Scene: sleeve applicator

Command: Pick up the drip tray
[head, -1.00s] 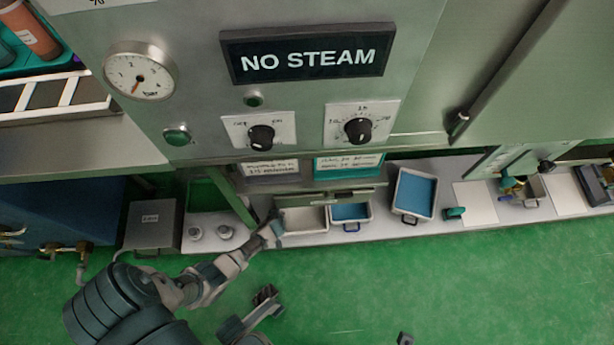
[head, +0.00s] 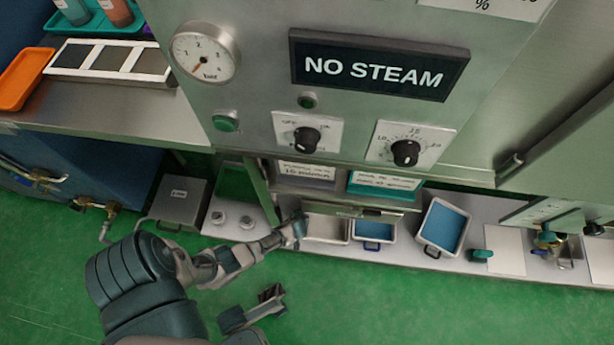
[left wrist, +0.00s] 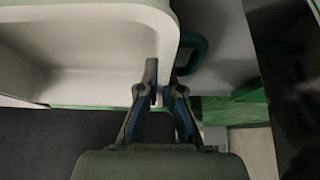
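A pale, shallow tray (head: 327,230), which I take for the drip tray, sits on the low grey shelf under the machine. In the left wrist view the pale tray (left wrist: 85,55) fills the upper left, with a rounded corner near my gripper. My left gripper (head: 298,230) is at the tray's left end. In the left wrist view its fingers (left wrist: 162,80) are close together, one on each side of the tray's wall, and appear shut on it. My right gripper (head: 272,294) hangs over the green floor, away from the tray; its finger opening is unclear.
A blue-filled tray (head: 374,230) and a larger one (head: 442,228) stand to the right. White round pieces (head: 218,217) and a grey box (head: 180,203) are on the left. The machine panel (head: 250,100) overhangs the shelf. The green floor (head: 430,310) in front is clear.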

